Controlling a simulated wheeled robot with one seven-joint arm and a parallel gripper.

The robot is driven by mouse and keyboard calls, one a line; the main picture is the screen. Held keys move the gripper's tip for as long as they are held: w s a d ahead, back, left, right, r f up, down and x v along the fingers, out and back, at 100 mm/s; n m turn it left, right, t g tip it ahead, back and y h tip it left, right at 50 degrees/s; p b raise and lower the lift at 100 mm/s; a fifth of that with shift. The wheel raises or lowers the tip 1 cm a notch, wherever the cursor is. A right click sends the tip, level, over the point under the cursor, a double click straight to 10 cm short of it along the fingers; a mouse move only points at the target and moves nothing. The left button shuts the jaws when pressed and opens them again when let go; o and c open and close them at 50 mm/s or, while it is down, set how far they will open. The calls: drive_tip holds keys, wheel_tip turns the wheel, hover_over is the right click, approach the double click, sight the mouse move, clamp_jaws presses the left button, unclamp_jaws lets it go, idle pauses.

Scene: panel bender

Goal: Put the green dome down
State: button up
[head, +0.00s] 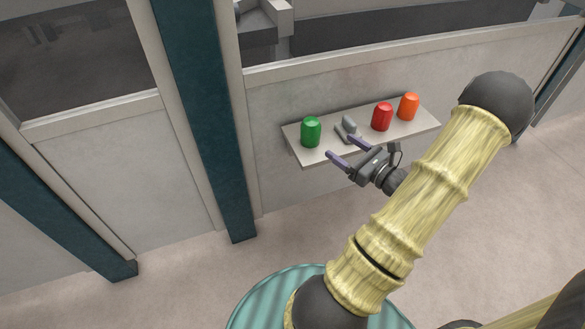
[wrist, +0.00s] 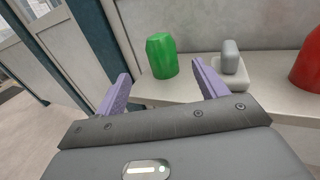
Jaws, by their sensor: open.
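The green dome (head: 311,132) stands upright on the left end of a narrow pale shelf (head: 345,148) fixed to the machine's wall panel. My gripper (head: 343,147) is open and empty in front of the shelf's front edge, with its purple fingers pointing toward the shelf. In the wrist view, the green dome (wrist: 162,56) stands beyond the fingertips of my gripper (wrist: 160,72), roughly between them in the picture and apart from them. The dome's base rests on the shelf top.
A small grey part (head: 348,124) on a base stands right of the green dome, partly behind a finger. A red dome (head: 382,116) and an orange dome (head: 408,106) stand farther right. A dark teal post (head: 205,110) rises left of the shelf.

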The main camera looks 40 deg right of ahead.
drive_tip(key=w+a+n+g+y, duration=0.35)
drive_tip(key=a+n+y, duration=0.2)
drive_tip(key=a, duration=0.45)
drive_tip(key=s+a+f+n+g+h, duration=0.1)
drive_tip(key=s+a+n+g, duration=0.2)
drive_tip(key=a+n+g, duration=0.45)
drive_tip(key=s+a+f+n+g+h, duration=0.1)
drive_tip(key=s+a+n+g, duration=0.3)
drive_tip(key=a+n+g, duration=0.4)
drive_tip(key=w+a+r+n+t+h, duration=0.2)
drive_tip(key=a+r+n+t+h, duration=0.1)
drive_tip(key=n, duration=1)
drive_tip(key=a+r+h, duration=0.1)
drive_tip(key=a+h, duration=0.1)
drive_tip(key=h, duration=0.1)
drive_tip(key=shift+w+a+r+t, duration=0.15)
drive_tip(key=shift+w+r+t, duration=0.2)
drive_tip(key=shift+r+t, duration=0.05)
